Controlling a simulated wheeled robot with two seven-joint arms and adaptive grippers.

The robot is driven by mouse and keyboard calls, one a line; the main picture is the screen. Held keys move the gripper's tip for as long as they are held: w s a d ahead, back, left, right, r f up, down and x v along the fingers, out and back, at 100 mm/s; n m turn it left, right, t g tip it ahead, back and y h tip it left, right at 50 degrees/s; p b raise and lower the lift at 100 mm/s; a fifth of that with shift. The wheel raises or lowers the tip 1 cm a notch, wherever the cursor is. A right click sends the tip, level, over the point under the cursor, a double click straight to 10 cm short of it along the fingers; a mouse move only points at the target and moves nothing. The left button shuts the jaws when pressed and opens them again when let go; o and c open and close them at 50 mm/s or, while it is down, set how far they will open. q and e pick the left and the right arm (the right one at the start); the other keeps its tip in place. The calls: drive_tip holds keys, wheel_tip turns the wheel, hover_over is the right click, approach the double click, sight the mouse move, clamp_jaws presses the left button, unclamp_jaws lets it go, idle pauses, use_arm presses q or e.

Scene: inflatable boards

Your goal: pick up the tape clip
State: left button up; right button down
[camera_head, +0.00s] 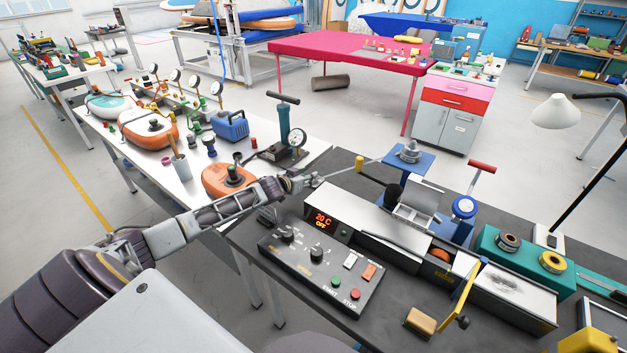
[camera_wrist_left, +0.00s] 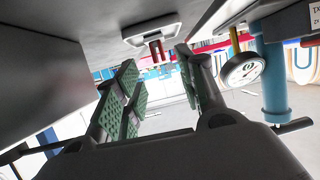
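I cannot tell for certain which thing is the tape clip. In the left wrist view, which looks upside down, a small red piece (camera_wrist_left: 156,51) on a pale plate (camera_wrist_left: 151,33) appears beyond and between my fingertips, apart from them. My left gripper (camera_head: 314,180) reaches over the far left part of the dark bench, near the hand pump. In the wrist view, the left gripper (camera_wrist_left: 160,90) has its green-padded fingers spread, with nothing between them. A small dark piece (camera_head: 267,216) lies at the bench's left edge below my forearm. My right gripper does not show.
The blue pump (camera_head: 284,125) and its gauge (camera_head: 297,137) stand close behind my left gripper. The control box (camera_head: 320,268) and the welding machine (camera_head: 375,222) fill the bench in front and to the right. A lamp (camera_head: 556,112) overhangs the right side.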

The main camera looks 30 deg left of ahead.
use_arm(q)
drive_tip(key=shift+w+f, duration=0.2)
drive_tip(key=shift+w, duration=0.3)
drive_tip(key=shift+w+f, duration=0.15)
drive_tip(key=shift+w, duration=0.25)
drive_tip(key=shift+w+f, duration=0.35)
drive_tip(key=shift+w, duration=0.25)
drive_tip(key=shift+w+f, duration=0.1)
drive_tip(key=shift+w, duration=0.2)
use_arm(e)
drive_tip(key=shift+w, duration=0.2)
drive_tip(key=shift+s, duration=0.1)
use_arm(q)
drive_tip(key=c, duration=0.4)
clamp_jaws()
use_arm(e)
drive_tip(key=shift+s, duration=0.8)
